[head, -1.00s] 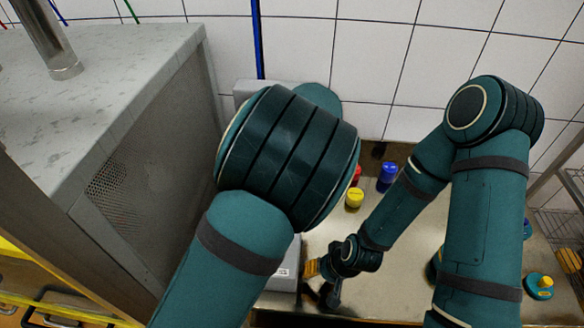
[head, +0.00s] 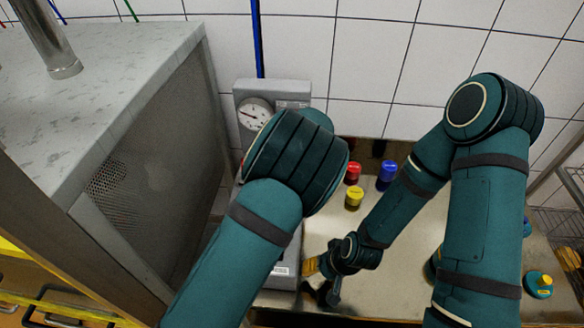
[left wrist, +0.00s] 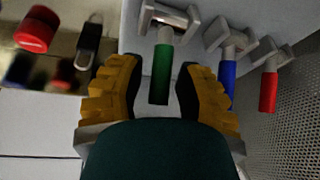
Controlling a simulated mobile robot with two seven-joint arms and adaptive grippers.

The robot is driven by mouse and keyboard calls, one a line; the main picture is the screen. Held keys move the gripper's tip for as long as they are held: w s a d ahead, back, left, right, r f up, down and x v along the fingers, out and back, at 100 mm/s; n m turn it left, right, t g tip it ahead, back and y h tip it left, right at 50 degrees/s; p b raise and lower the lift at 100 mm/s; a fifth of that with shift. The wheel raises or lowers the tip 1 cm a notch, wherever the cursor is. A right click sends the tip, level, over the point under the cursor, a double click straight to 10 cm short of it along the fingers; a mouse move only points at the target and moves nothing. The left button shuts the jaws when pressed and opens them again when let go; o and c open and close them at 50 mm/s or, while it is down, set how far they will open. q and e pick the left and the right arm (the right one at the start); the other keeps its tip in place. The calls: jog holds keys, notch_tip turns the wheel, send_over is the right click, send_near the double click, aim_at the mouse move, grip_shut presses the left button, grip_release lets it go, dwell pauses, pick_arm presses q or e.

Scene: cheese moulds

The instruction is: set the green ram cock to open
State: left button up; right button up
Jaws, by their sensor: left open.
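The green ram cock (left wrist: 161,78) shows in the left wrist view as a green lever on a metal fitting on a grey surface. Its lever points toward my left gripper (left wrist: 160,92). The gripper is open, with one yellow finger on each side of the green lever and visible gaps between. A blue cock (left wrist: 229,80) is just right of the right finger, partly hidden by it, and a red cock (left wrist: 269,90) is further right. In the head view my left arm hides the cocks and left gripper. My right gripper (head: 322,279) is low over the table; its jaw opening is unclear.
A grey unit with a pressure gauge (head: 254,113) stands against the tiled wall. Red (head: 352,172), blue (head: 387,175) and yellow (head: 353,198) containers stand on the metal table (head: 400,290). A large grey-topped cabinet (head: 110,70) stands at left.

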pick_arm(q)
grip_shut()
jog(key=shift+s+t+b, duration=0.25)
jog(key=shift+t+b, duration=0.05)
jog(key=shift+b, duration=0.35)
pick_arm(e)
jog(key=shift+f, duration=0.7)
pick_arm(q)
jog(key=shift+s+a+t+b, duration=0.1)
jog(key=shift+s+t+b, duration=0.05)
jog(key=shift+t+b, duration=0.2)
pick_arm(e)
jog(key=shift+f, duration=0.4)
pick_arm(q)
jog(key=shift+r, duration=0.1)
jog(key=shift+o, duration=2.3)
grip_release()
